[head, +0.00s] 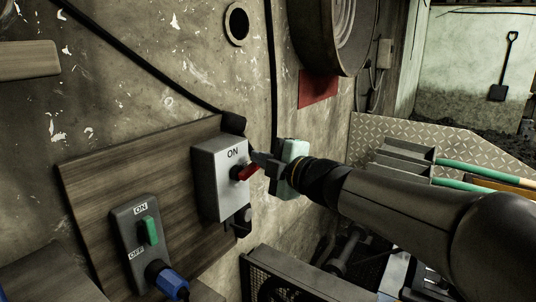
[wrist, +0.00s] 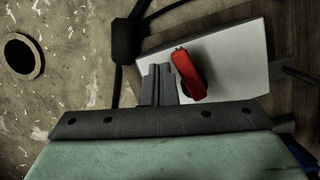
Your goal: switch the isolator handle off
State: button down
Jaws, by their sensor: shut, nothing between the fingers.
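The isolator is a pale grey box (head: 219,185) on a wooden board, with "ON" printed at the top of its front. Its red handle (head: 247,171) sticks out from a dark hub below that word, at a slant. The handle (wrist: 188,74) also shows in the wrist view in front of the pale box face (wrist: 235,60). My gripper (head: 258,159) is shut and empty, beside the handle's outer end. In the wrist view its closed fingers (wrist: 157,84) are just left of the handle. I cannot tell whether they touch it.
A switch box (head: 142,240) with a green rocker and a blue plug (head: 167,281) is at lower left on the board (head: 110,165). A black cable (head: 140,62) runs down the wall to the isolator. Metal machinery (head: 290,275) lies below my arm.

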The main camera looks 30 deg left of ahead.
dwell(0.5)
jog(key=s+d+r+p, duration=0.1)
jog(key=s+d+r, duration=0.1)
jog(key=d+r, duration=0.4)
jog(key=v, duration=0.3)
jog(key=shift+w+d, duration=0.3)
jog(key=w+d+f+m+t+h, duration=0.45)
jog(key=d+m, duration=0.25)
jog(key=d, duration=0.2)
jog(key=w+d+f+m+t+h, duration=0.35)
jog(key=d+m+h, duration=0.2)
jog(key=d, duration=0.25)
jog(key=s+d+f+m+g+h+b, duration=0.1)
jog(key=s+d+f+m+g+h, duration=0.15)
jog(key=d+f+m, duration=0.35)
jog(key=s+d+f+m+g+h+b, duration=0.1)
jog(key=s+d+f+m+h, duration=0.25)
jog(key=d+f, duration=0.35)
jog(key=s+d+f+m+g, duration=0.2)
jog(key=s+f+g, duration=0.3)
jog(key=s, duration=0.5)
jog(key=s+d+f+m+g, duration=0.1)
jog(key=s+f+m+g, duration=0.3)
jog(key=s+f, duration=0.4)
jog(key=s+m, duration=0.1)
jog(key=s, duration=0.1)
jog(key=shift+s+d+f+g, duration=0.25)
jog(key=shift+d+f+g, duration=0.1)
jog(key=shift+d+f, duration=0.05)
